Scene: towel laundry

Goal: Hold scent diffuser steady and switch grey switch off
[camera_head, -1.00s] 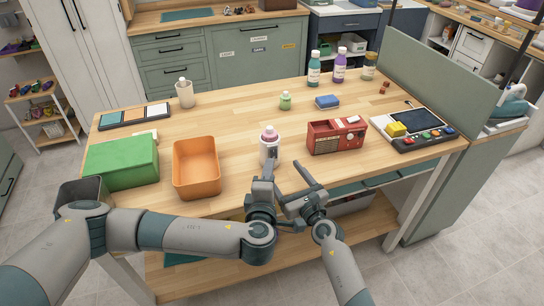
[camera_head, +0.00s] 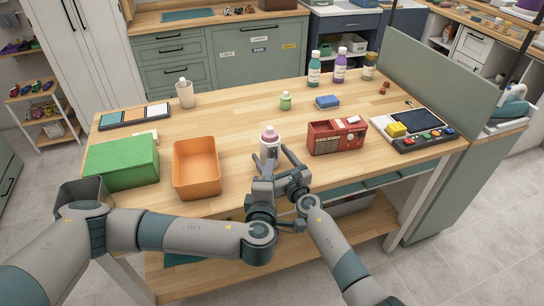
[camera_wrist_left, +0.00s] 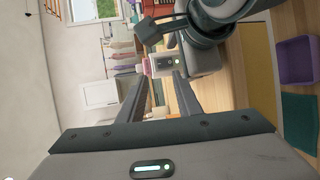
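The scent diffuser (camera_head: 269,139), a white cylinder with a pinkish top, stands upright near the table's front edge. In the left wrist view the diffuser (camera_wrist_left: 163,65) shows beyond my left fingertips; a small pale round spot is on its grey face. I cannot make out the grey switch's position. My left gripper (camera_head: 264,172) is just in front of the diffuser, its fingers apart in the wrist view (camera_wrist_left: 160,76); contact cannot be told. My right gripper (camera_head: 281,164) is open close to the diffuser's front right, partly overlapping the left gripper in the head view.
An orange bin (camera_head: 196,168) and green box (camera_head: 122,162) stand left. A red radio-like box (camera_head: 336,137) is close on the right, with a control panel (camera_head: 412,130) beyond it. A green bottle (camera_head: 285,102) and blue sponge (camera_head: 327,102) lie behind. The table's middle is clear.

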